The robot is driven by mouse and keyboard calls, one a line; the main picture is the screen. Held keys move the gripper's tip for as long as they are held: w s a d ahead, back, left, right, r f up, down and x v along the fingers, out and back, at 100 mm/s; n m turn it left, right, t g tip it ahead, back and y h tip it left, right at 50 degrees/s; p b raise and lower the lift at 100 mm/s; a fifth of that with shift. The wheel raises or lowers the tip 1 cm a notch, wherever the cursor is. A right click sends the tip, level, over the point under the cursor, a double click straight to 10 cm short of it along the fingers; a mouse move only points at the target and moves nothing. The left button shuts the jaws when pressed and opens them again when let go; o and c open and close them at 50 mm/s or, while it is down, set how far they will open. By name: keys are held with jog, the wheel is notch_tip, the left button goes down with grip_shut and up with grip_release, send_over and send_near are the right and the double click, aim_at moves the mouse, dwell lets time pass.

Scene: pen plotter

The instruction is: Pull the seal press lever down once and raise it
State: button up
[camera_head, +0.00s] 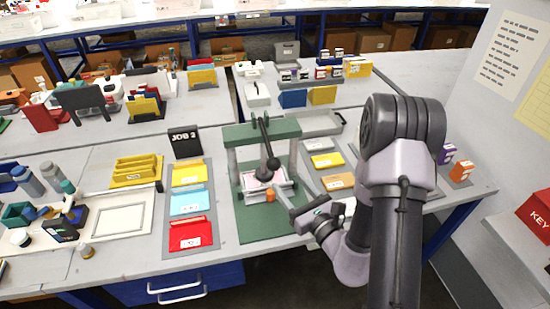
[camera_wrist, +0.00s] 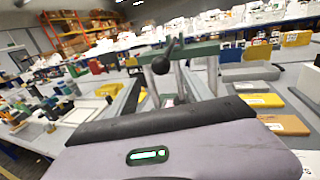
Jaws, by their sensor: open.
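The seal press (camera_head: 262,133) stands on the worktable with a green crossbar, grey posts and a green base. Its black lever (camera_head: 264,135) hangs from the crossbar and ends in a dark ball knob (camera_head: 264,174) in front of the press. A pinkish-white sheet (camera_head: 252,183) lies on the base beneath. My gripper (camera_head: 304,214) is open and empty at the front right of the base, apart from the knob.
Left of the press are yellow, blue and red trays (camera_head: 190,232) and a JOB 2 sign (camera_head: 186,141). Right of it lie yellow and orange pads (camera_head: 327,160). A small orange piece (camera_head: 270,195) is on the base near my gripper. The table's front edge is close below.

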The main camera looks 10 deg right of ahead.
jog(key=w+f+b, duration=0.1)
jog(key=b, duration=0.7)
send_near(267, 141)
jog(key=w+a+f, duration=0.2)
jog(key=w+a, duration=0.2)
jog(key=w, duration=0.1)
jog(key=shift+s+d+r, duration=0.1)
jog(key=shift+s+d, duration=0.05)
jog(key=shift+s, duration=0.1)
grip_shut()
